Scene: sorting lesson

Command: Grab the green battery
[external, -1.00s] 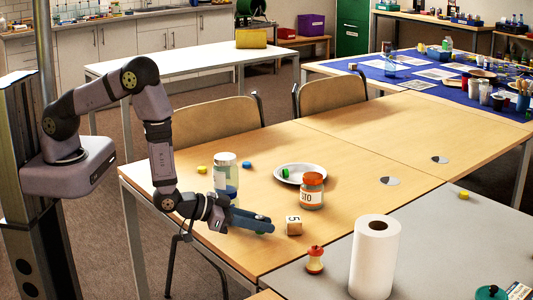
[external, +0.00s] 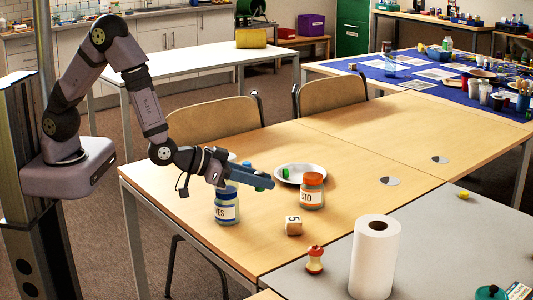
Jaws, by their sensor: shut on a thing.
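My gripper (external: 264,183) is shut on a small green thing (external: 260,188), raised above the table just right of the blue-lidded jar. Only a little of the green thing shows at the jaws, so I cannot tell for sure that it is the green battery. Another small green thing (external: 287,173) lies on the white plate (external: 297,180), beyond and to the right of my gripper. It is too small to identify.
The blue-lidded jar (external: 227,207) stands below my wrist, and an orange-lidded jar (external: 312,191) stands to the right. A numbered wooden cube (external: 294,226), an apple core (external: 315,260) and a paper roll (external: 375,258) stand nearer. The table's right half is mostly clear.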

